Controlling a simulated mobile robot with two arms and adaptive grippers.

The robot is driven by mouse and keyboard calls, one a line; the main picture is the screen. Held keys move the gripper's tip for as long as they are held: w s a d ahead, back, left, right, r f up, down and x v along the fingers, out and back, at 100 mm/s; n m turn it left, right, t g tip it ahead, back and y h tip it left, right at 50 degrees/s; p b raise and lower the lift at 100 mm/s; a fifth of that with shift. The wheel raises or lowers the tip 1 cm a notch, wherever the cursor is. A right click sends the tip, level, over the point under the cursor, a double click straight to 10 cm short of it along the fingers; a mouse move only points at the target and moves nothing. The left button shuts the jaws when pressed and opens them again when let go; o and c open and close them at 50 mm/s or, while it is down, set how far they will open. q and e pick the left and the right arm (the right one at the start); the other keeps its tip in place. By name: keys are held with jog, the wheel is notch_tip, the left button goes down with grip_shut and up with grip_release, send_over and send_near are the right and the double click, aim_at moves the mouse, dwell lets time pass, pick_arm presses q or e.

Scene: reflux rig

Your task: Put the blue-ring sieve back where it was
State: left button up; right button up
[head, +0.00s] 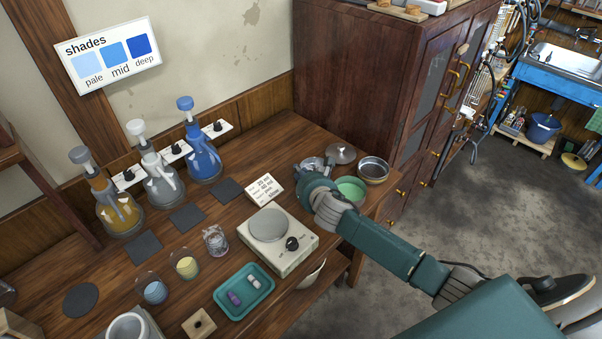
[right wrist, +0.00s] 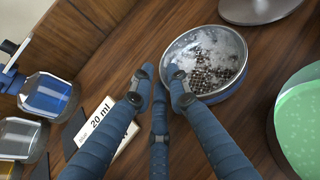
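The sieve with a blue-grey ring (right wrist: 236,84) is in the right wrist view, with dark mesh and whitish grains inside. In the head view its pale round top (head: 312,162) shows partly behind my right gripper (head: 316,186). In the right wrist view the fingertips of my right gripper (right wrist: 160,78) come close together at the sieve's left rim. One fingertip overlaps the rim; I cannot tell whether they pinch it or are only beside it, nor whether the sieve is lifted. My left gripper is not in view.
A green dish (head: 353,187), a brass-ringed round vessel (head: 373,170) and a grey lid (head: 342,152) crowd the table's right end. A label card (head: 264,188) and a hotplate-like device (head: 281,245) stand left of my arm. Flasks (head: 203,150) line the back.

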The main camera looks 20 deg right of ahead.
dwell(0.3)
jog(key=shift+s+r, duration=0.1)
jog(key=shift+r, duration=0.05)
jog(key=v, duration=1.2)
